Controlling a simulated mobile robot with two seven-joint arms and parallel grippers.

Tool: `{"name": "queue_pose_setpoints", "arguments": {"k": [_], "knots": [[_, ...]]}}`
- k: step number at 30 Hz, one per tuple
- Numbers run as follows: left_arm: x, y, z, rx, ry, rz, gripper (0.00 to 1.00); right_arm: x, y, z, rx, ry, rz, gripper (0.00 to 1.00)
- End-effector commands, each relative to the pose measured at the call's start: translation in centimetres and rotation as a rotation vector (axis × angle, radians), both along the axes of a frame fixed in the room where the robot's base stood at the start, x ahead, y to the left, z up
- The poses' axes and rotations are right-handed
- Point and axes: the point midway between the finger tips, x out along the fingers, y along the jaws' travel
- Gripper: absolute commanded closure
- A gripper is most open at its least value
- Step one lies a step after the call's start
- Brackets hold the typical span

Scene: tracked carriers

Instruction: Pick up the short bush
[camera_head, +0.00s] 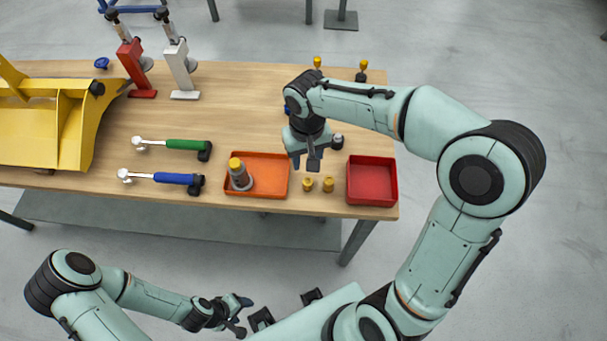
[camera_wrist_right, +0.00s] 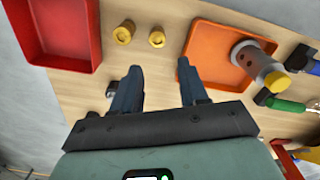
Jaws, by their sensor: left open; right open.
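Two small yellow bushes stand on the wooden table between the orange and red trays. The one nearer the orange tray (camera_head: 308,185) looks the shorter and also shows in the right wrist view (camera_wrist_right: 157,40). The other bush (camera_head: 328,185), nearer the red tray, looks a little taller in the right wrist view (camera_wrist_right: 124,33). My right gripper (camera_head: 306,164) is open and empty, above the table just behind the bushes; its fingers show in the right wrist view (camera_wrist_right: 160,88), apart from both. My left gripper (camera_head: 240,316) is open and empty, in front of the table.
The orange tray (camera_head: 267,161) holds a grey cylinder with a yellow top (camera_head: 239,175). The red tray (camera_head: 372,182) looks empty. Green-handled (camera_head: 186,145) and blue-handled (camera_head: 174,178) tools lie left.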

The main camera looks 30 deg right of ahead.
Motion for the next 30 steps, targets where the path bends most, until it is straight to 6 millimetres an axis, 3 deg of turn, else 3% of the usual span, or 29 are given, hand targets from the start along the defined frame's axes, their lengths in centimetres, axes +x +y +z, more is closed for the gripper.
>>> {"name": "queue_pose_setpoints", "arguments": {"k": [3,9,16,24,30], "knots": [[-0.4,0.0,-0.5,0.0,0.006,0.0,0.4,-0.2,0.0,-2.8,-0.001,0.007,0.001,0.57],[-0.6,0.0,-0.8,0.0,0.008,0.001,0.4,-0.1,-0.1,-5.8,0.0,0.004,0.0,0.57],[-0.6,0.0,-0.8,0.0,0.007,0.0,0.4,-0.2,-0.1,-7.5,0.001,0.004,0.0,0.57],[-0.6,0.0,-0.8,0.0,0.007,0.001,0.4,-0.3,-0.3,-11.2,0.001,0.004,0.002,0.57],[-0.6,0.0,-0.9,0.0,0.007,0.0,0.4,-0.2,-0.3,-11.7,0.002,0.0,0.001,0.57]]}}
